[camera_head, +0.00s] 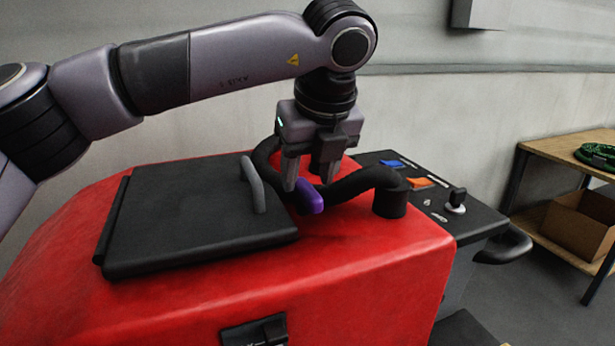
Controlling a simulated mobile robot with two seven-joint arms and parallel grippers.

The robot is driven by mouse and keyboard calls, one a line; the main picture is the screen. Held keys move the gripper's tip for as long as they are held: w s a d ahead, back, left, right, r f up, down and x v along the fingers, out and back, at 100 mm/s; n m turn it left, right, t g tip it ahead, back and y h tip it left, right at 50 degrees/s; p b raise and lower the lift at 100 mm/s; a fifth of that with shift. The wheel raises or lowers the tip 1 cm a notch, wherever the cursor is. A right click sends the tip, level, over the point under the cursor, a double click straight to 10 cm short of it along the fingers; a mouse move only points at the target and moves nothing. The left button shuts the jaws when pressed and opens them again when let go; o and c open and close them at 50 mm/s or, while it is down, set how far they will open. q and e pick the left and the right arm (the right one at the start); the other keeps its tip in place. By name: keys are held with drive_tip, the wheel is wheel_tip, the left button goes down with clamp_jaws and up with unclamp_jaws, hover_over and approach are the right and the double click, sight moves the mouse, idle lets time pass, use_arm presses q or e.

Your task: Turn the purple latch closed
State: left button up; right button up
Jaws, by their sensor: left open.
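The purple latch (311,199) is a small rounded piece on top of the red scrubber body (350,268), beside the right edge of the black tank lid (200,212). My left gripper (304,183) comes down from above, fingers pointing down, right at the latch. It is open. One finger is close to the left side of the latch; I cannot tell whether it touches. The other finger is partly hidden behind the black hose. My right gripper is not in view. The lid lies flat and has a grey handle (254,184) at its right side.
A thick black hose (362,184) curves around behind the latch and into a fitting (389,203) on the right. A control panel with blue and orange switches (421,183) and a key lies beyond. A wooden shelf (575,152) with a cardboard box (582,222) stands far right.

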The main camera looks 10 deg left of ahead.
use_arm(q)
drive_tip(key=shift+x, duration=1.25)
drive_tip(key=shift+d, duration=0.1)
clamp_jaws()
